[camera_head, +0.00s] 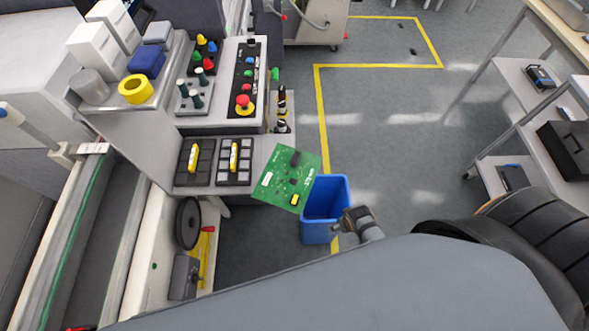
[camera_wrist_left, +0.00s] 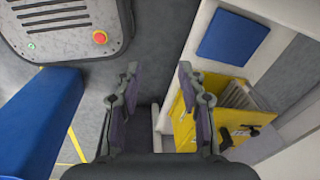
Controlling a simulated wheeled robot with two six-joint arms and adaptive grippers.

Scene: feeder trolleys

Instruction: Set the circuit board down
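The green circuit board (camera_head: 282,171) is in the head view, turned at an angle at the right end of the trolley's low ledge (camera_head: 257,152). Its right part reaches past the ledge, by the blue bin; I cannot tell whether it rests or is held up. A dark grey jointed part of mine (camera_head: 357,224) shows beside the bin, apart from the board. It is probably my right gripper, and its fingers are not clear. My left gripper (camera_wrist_left: 158,75) is open and empty in the left wrist view, its fingers apart. The board is not in that view.
The blue bin (camera_head: 311,232) stands on the floor beside the ledge. Two dark trays with yellow parts (camera_head: 193,182) (camera_head: 236,176) lie on the ledge. A button panel (camera_head: 254,56) stands behind. Shelves (camera_head: 500,156) are at right. Open floor lies between.

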